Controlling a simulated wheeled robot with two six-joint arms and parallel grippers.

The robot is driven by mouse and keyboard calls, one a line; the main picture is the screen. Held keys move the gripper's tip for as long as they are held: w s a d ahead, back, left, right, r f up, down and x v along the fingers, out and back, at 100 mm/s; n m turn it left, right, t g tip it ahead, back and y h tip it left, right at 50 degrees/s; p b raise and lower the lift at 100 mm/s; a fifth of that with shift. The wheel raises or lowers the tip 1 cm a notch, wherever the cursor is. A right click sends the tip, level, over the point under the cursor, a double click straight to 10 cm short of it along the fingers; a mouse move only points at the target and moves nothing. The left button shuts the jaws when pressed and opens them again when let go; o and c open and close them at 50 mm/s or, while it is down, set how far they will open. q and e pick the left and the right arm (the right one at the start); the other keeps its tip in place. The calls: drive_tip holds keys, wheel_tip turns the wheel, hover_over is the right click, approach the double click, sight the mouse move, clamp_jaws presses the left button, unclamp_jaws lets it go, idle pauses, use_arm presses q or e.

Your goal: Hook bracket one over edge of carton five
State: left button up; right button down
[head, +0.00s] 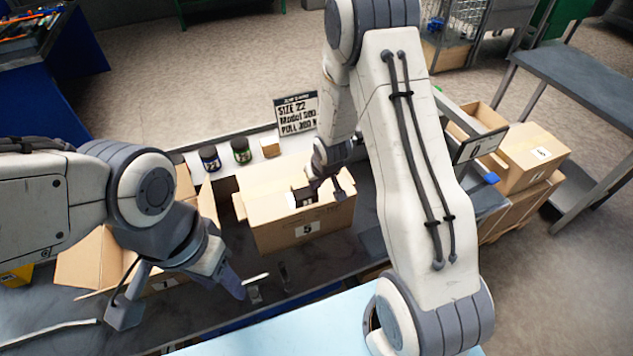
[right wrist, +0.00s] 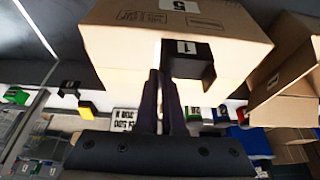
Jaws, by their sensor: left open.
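Carton five (head: 275,232) stands open on the dark bench, its label 5 facing my side. It fills the top of the right wrist view, upside down (right wrist: 115,30). Bracket one (head: 303,199) is a black angled piece with a white 1; the right wrist view shows it (right wrist: 205,58) across the carton's rim line. Whether it rests on the rim I cannot tell. My right gripper (head: 328,185) is at the carton's opening, its fingers (right wrist: 160,75) close together at the bracket's edge, apparently shut on it. My left gripper (head: 180,296) is open and empty, left of carton five.
An open carton (head: 85,262) stands at the left behind my left arm. Small jars (head: 241,151) and a sign (head: 297,112) stand behind carton five. Small metal pieces (head: 254,291) lie in front of it. More cartons (head: 530,155) stand at the right.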

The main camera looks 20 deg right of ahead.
drive_tip(key=shift+f+b, duration=2.45)
drive_tip(key=shift+f, duration=0.7)
drive_tip(key=c, duration=1)
unclamp_jaws()
drive_tip(key=shift+o, duration=0.2)
drive_tip(key=p+v, duration=0.2)
drive_tip(key=v, duration=0.8)
drive_tip(key=shift+r, duration=0.2)
drive_tip(key=shift+s, duration=0.15)
